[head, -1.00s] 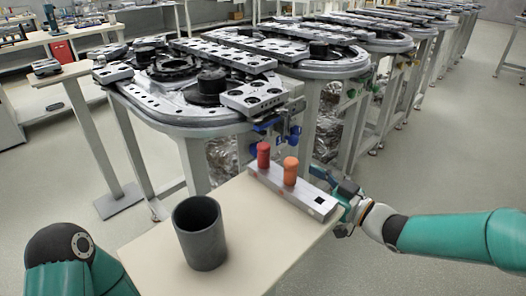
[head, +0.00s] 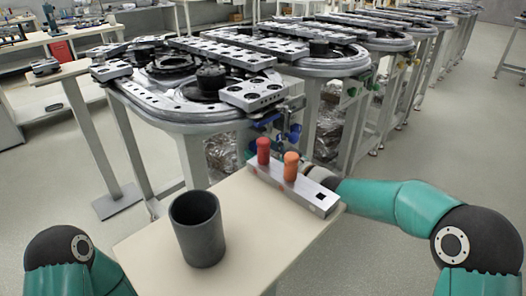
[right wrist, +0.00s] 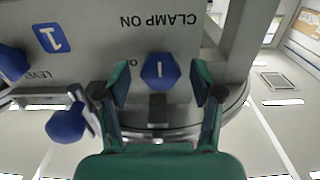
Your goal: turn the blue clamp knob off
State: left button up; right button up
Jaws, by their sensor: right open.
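The blue clamp knob (right wrist: 158,71) is on a grey panel in the right wrist view, below upside-down "CLAMP ON" lettering. A white line runs along its face. My right gripper (right wrist: 159,80) is open, with one green finger on each side of the knob; I cannot tell whether they touch it. In the head view, blue knobs (head: 293,134) show small under the near end of the ring track, and my right gripper is largely hidden behind the grey block and pegs. My left gripper is out of view.
Other blue knobs (right wrist: 66,124) are left of the clamp knob in the wrist view. A small table (head: 262,225) holds a dark cup (head: 197,230) and a grey block (head: 318,197) with red (head: 263,151) and orange (head: 291,167) pegs. The ring track (head: 190,115) stands behind.

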jog(key=c, duration=1)
jog(key=shift+d, duration=0.15)
jog(key=shift+c, duration=0.8)
jog(key=shift+n, duration=0.3)
jog(key=shift+a+f+n+b, duration=0.1)
jog(key=shift+n+b, duration=2.55)
jog(key=shift+n, duration=1.7)
jog(key=shift+a+f+n+b, duration=0.1)
jog(key=shift+n+b, duration=2.55)
jog(key=shift+n, duration=1.7)
